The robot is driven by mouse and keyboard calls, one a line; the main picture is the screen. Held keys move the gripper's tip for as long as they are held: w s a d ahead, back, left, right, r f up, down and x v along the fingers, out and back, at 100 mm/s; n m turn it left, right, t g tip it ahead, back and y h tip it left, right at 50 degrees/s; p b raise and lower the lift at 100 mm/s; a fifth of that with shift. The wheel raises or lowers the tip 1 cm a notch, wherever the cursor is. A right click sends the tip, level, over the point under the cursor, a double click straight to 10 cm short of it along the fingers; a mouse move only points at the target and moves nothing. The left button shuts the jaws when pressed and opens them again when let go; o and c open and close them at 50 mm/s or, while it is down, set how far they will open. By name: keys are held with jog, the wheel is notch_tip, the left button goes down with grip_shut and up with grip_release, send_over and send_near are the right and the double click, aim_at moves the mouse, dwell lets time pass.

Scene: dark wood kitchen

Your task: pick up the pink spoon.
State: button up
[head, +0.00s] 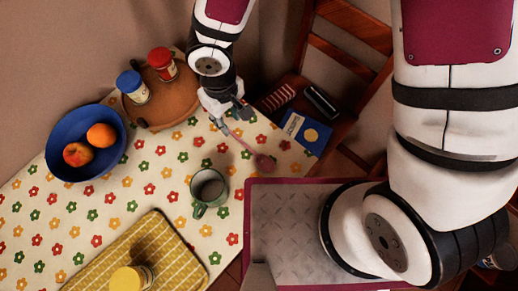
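The pink spoon (263,161) is at the table's right side in the head view. Its bowl points down and to the right, and its thin handle runs up and left to my gripper (229,116). My gripper reaches down from the top of the picture, and its fingers are at the handle's upper end. The fingers are small and partly hide the handle's end. I cannot tell whether they are shut on it, or whether the spoon rests on the cloth or is just above it.
A green-grey mug (208,190) stands below the spoon. A wooden tray (183,112) with two jars and a blue bowl (62,123) of fruit are at left. A yellow tray (185,263) bears a yellow-lidded jar (128,279). A chair (349,72) with small items stands at right.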

aim_at(233, 134)
jog(key=shift+w+d+f+b, duration=0.1)
jog(key=shift+f+b, duration=0.4)
jog(key=shift+f, duration=2.75)
jog(key=shift+f+b, duration=0.15)
jog(key=shift+b, duration=0.15)
grip_shut()
